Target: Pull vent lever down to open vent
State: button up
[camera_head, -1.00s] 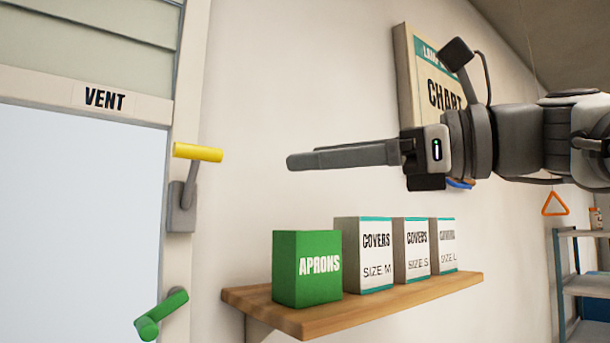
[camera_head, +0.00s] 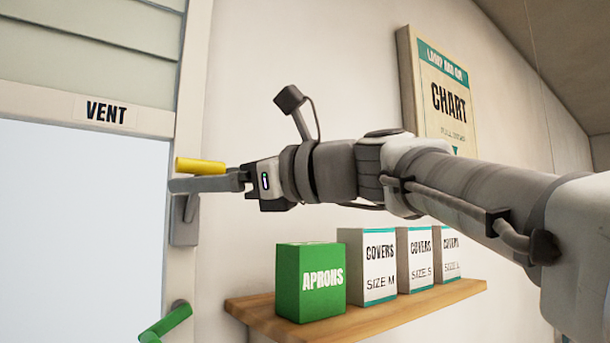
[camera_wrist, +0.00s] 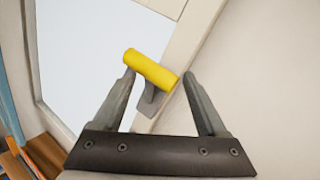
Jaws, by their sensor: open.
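The vent lever has a yellow handle (camera_head: 200,166) on a grey arm and mount (camera_head: 184,228), fixed to the door frame beside the window pane. The lever points up, with the yellow handle at its top. My gripper (camera_head: 175,186) is level with the lever, just below the yellow handle in the head view, and partly covers the grey arm. In the wrist view the yellow handle (camera_wrist: 152,69) lies across the gap between the open fingertips (camera_wrist: 157,75). I cannot tell whether either finger touches it. The VENT sign (camera_head: 106,112) is above the pane.
A green handle (camera_head: 166,324) is lower on the same frame. A wooden shelf (camera_head: 300,328) holds a green APRONS box (camera_head: 310,282) and several white COVERS boxes (camera_head: 368,266) below my arm. A chart (camera_head: 440,95) hangs on the wall behind.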

jog(key=shift+w+a, duration=0.15)
jog(key=shift+a, duration=0.25)
jog(key=shift+c, duration=0.3)
grip_shut()
